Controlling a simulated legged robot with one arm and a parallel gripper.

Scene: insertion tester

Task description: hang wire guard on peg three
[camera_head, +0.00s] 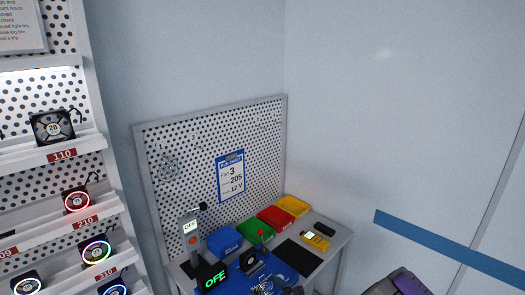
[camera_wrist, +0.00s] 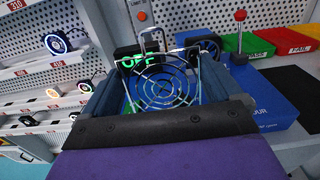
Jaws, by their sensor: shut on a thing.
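The wire guard (camera_wrist: 163,84), a round grille of concentric silver rings, is held between the fingers of my gripper (camera_wrist: 160,88) in the wrist view. It is above the blue tester base and in front of the green OFF display. In the head view the guard (camera_head: 263,287) shows small at the bottom edge. The pegboard (camera_head: 180,200) stands behind the bench. A round wire guard (camera_head: 168,169) hangs on its left part. Small pegs show near the top, but their numbers are too small to read, so I cannot tell which is peg three.
The bench holds the OFF display (camera_head: 213,281), a black fan (camera_head: 248,260), a red-knobbed lever (camera_wrist: 239,38), blue, green, red and yellow bins (camera_head: 292,206), a black mat (camera_head: 298,257) and a yellow meter (camera_head: 315,241). A clipboard (camera_head: 231,176) hangs mid-pegboard. A fan rack (camera_head: 60,160) stands left.

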